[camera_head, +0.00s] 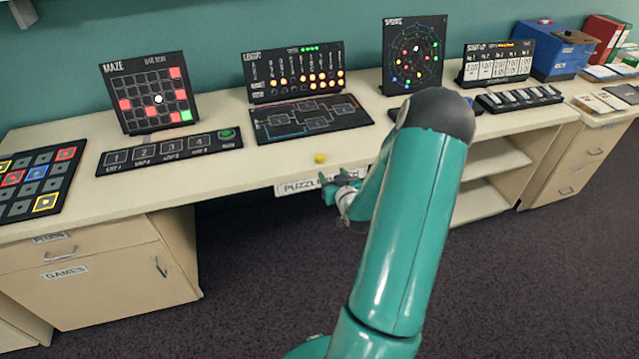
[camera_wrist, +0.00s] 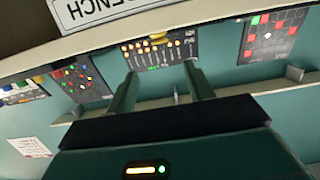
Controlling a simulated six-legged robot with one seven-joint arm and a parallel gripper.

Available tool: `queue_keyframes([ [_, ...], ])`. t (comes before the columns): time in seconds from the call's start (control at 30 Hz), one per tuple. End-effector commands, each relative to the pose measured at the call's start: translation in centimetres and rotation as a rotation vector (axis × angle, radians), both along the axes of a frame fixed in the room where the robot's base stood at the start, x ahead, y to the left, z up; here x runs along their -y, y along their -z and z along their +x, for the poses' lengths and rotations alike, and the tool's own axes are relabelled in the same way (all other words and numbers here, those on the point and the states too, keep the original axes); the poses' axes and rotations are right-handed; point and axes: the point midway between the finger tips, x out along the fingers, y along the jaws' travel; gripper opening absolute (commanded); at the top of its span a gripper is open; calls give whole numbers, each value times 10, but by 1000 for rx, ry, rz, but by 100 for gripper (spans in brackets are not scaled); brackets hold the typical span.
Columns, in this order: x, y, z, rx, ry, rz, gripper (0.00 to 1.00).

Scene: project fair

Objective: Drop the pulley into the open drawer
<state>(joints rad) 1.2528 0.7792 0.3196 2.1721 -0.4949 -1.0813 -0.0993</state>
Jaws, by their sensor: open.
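A small yellow round piece, likely the pulley (camera_head: 320,158), rests on the bench top near its front edge. A bit of yellow also shows beyond the fingers in the wrist view (camera_wrist: 158,37). My gripper (camera_head: 337,184) is open and empty at the bench's front edge, just below and right of the yellow piece and apart from it. Its two spread fingers show in the wrist view (camera_wrist: 160,70). I see no clearly open drawer. The drawer labelled PLUGS (camera_head: 80,252) at left looks shut.
A sign hangs on the front edge (camera_head: 300,187). The right drawer unit (camera_head: 580,160) looks shut.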

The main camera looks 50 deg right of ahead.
Motion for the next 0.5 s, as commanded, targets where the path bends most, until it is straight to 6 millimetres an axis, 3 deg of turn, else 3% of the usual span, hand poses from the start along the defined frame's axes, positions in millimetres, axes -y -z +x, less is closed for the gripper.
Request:
queue_keyframes([
  [0.27, -9, -10, 12, -39, -25, -5, 53],
  [0.37, -28, -29, 29, -112, -64, -12, 53],
  [0.5, -69, -64, 52, -251, -120, -22, 53],
])
